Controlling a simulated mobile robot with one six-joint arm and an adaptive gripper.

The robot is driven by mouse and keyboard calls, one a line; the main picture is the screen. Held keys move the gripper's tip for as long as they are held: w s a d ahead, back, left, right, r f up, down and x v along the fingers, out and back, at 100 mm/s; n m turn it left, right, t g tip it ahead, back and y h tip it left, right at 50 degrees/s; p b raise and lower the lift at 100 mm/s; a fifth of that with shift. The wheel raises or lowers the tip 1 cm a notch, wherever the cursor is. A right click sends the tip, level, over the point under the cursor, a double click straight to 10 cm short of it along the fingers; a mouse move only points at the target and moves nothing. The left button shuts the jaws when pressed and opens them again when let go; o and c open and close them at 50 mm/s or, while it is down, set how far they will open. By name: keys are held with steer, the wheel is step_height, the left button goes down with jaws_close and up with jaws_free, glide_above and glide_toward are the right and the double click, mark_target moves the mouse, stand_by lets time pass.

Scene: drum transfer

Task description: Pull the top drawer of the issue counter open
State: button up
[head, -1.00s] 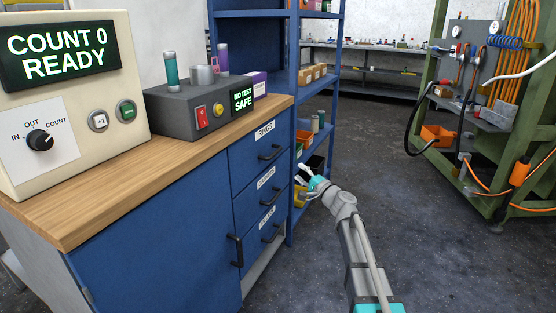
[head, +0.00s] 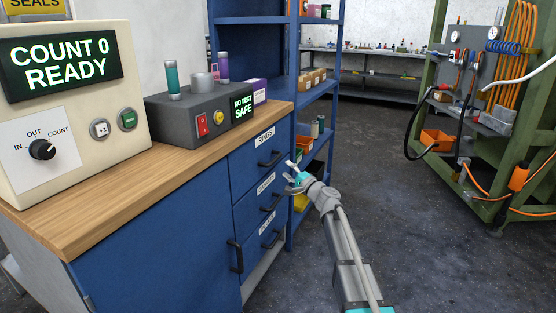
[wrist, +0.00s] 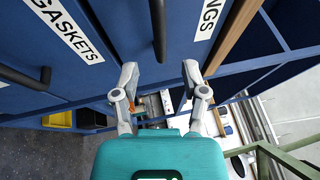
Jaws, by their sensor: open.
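The blue issue counter (head: 160,235) has a stack of drawers on its right side. The top drawer (head: 245,165), labelled RINGS, is shut. Its black bar handle (head: 270,159) also shows in the wrist view (wrist: 158,32), lined up with the gap between my fingers. My gripper (head: 289,170) is open and empty just right of and slightly below that handle. In the wrist view its two fingertips (wrist: 161,74) are spread to either side of the handle's line, and they appear short of the bar. The GASKETS drawer handle (wrist: 22,76) is left of my fingers.
A lower drawer and a cupboard door handle (head: 235,256) are below and left. A grey test box (head: 200,112) and a count display (head: 70,100) stand on the wooden top. Blue shelving (head: 305,95) is close behind my gripper.

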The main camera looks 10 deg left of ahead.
mark_target(275, 158)
steer(key=p+x, duration=0.1)
steer(key=x, duration=0.6)
steer(key=shift+w+a+r, duration=0.1)
steer(key=shift+w+a, duration=0.05)
steer(key=shift+a, duration=0.05)
jaws_close()
